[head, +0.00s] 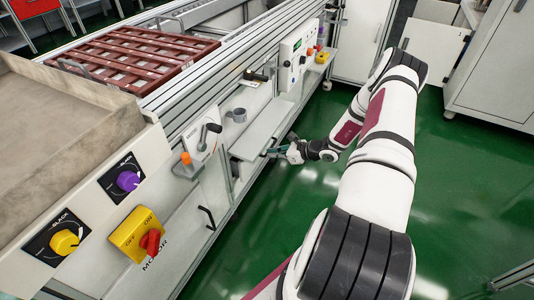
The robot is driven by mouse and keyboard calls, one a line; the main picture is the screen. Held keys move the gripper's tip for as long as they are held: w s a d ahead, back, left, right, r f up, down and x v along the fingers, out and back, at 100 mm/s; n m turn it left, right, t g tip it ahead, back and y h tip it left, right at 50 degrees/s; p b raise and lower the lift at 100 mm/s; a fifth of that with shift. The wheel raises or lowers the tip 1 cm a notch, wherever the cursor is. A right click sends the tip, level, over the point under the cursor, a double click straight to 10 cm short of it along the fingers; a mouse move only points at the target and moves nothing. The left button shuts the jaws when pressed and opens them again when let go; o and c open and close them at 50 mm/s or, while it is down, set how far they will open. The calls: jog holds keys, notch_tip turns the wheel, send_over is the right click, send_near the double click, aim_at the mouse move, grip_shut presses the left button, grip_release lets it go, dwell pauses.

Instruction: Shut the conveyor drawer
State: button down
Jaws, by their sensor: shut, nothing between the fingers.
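The conveyor drawer (258,132) looks like a pale grey tray-like panel that juts out from the conveyor's side, near the middle of the head view. It appears to stand open; how far out it is, I cannot tell exactly. My gripper (270,152) is at the drawer's front edge, low on the aisle side, with its fingers pointing left toward the conveyor. The fingers are small and dark here. They are shut and empty. Whether they touch the drawer front is too small to tell. Any handle on the drawer front is not clearly visible.
A grey ring-shaped item (237,115) is by the drawer's back. A panel with a black lever (208,133) and an orange knob (186,158) is to the left. A black handle (207,217) sticks out lower left. Green floor (478,200) is clear at right.

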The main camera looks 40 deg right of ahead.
aim_at(264, 156)
jog(key=s+d+r+t+y+p, duration=0.1)
jog(key=s+d+t+p, duration=0.1)
jog(key=s+d+p, duration=0.4)
jog(key=x, duration=0.4)
jog(key=r+b+x, duration=0.1)
jog(key=x, duration=0.4)
jog(key=a+b+x, duration=0.1)
jog(key=x, duration=0.3)
jog(key=shift+w+a+r, duration=0.1)
jog(key=shift+w+r, duration=0.1)
dwell(0.4)
jog(key=w, duration=0.1)
jog(key=w+a+b, duration=0.1)
jog(key=w, duration=0.1)
jog(key=w+a, duration=0.1)
jog(key=shift+w, duration=0.3)
